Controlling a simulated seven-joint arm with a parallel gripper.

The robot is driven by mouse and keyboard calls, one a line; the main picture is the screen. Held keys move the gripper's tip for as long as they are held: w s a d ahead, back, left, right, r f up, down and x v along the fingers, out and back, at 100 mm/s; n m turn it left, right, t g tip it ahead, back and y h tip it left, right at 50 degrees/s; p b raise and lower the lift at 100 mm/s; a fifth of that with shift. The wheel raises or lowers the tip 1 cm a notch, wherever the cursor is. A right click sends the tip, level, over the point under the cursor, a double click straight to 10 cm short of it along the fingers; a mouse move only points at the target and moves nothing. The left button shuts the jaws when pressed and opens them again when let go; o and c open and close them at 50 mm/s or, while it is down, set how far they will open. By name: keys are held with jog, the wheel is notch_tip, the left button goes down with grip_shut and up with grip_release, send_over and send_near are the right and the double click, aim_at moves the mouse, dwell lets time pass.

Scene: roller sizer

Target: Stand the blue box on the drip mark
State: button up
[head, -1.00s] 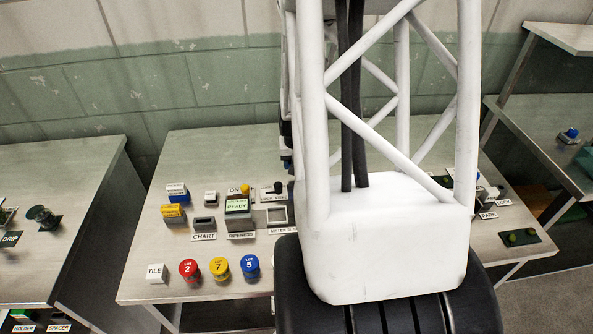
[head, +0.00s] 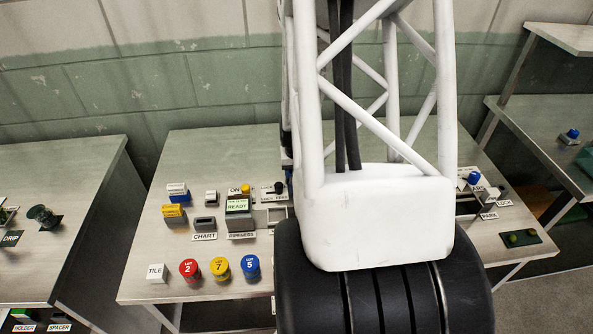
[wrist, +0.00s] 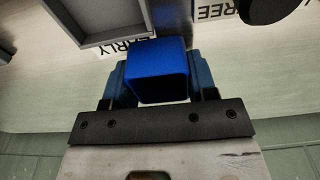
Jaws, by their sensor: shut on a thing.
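The blue box (wrist: 160,72) is between the two fingers of my gripper (wrist: 158,80) in the wrist view. My gripper is shut on it. In the head view my white arm hides the gripper. A sign reading DRIP (head: 11,238) lies on the left table, beside a dark green round object (head: 43,216). The drip mark itself is not clearly visible.
In the wrist view a grey tray (wrist: 104,42) is close beyond the box, with an EARLY sign (wrist: 133,50) and a dark round object (wrist: 262,10).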

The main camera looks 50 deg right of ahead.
jog(key=shift+f, duration=0.15)
jog(key=o, duration=1)
jog(key=shift+s+a+r, duration=0.2)
jog(key=shift+r, duration=1.85)
jog(key=shift+s+a+r, duration=0.15)
jog(key=shift+r, duration=1.85)
jog(key=shift+s+a+r, duration=0.2)
jog(key=shift+r, duration=1.85)
jog(key=shift+o, duration=0.3)
